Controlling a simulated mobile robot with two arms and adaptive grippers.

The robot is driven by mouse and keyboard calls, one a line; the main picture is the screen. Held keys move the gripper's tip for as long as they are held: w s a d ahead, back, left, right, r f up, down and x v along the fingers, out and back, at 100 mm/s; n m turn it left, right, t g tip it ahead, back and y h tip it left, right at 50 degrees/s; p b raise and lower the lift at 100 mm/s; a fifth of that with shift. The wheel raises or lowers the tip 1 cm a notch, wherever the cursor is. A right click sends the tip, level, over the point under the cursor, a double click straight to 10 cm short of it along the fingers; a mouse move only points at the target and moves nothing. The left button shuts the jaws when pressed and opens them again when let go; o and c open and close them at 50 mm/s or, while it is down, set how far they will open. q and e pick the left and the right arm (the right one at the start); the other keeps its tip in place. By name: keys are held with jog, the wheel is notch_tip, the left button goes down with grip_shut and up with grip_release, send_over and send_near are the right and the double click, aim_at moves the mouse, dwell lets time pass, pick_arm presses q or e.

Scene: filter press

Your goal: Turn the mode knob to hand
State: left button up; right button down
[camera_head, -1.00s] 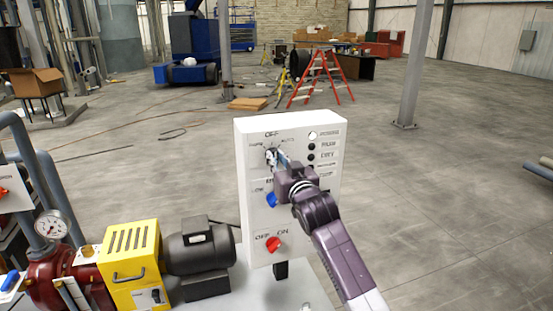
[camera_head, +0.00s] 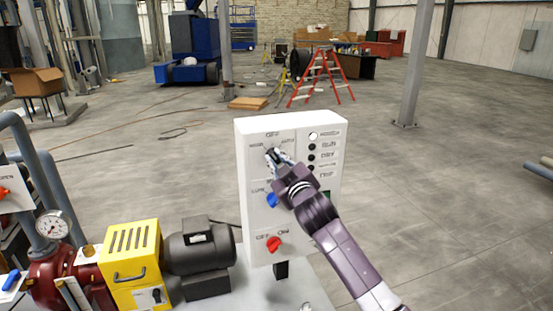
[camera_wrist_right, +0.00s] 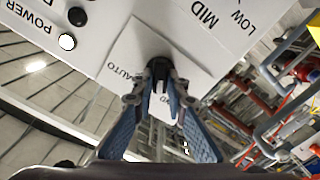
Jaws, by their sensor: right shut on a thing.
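The white control box (camera_head: 253,226) stands upright on a grey base, with the mode knob on the upper left of its face, among the labels OFF, AUTO and one I cannot read clearly. My right gripper (camera_head: 277,157) reaches it from the lower right and largely hides the knob. In the right wrist view, the black mode knob (camera_wrist_right: 158,66) sits on its square plate, and the blue-padded fingers of my right gripper (camera_wrist_right: 160,84) are shut on it. The AUTO label is beside it. The knob's exact pointing direction is hard to tell. My left gripper is out of view.
A blue knob (camera_head: 271,200) sits just below the mode knob, and a red OFF/ON knob (camera_head: 274,244) is lower down. Indicator lamps (camera_head: 312,146) run down the right side. A motor (camera_head: 200,249) and yellow guard (camera_head: 131,257) stand left of the box.

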jog(key=shift+n, duration=1.2)
jog(key=c, duration=1.9)
grip_release()
jog(key=shift+c, duration=0.2)
jog(key=shift+f, duration=0.1)
jog(key=v, duration=1.2)
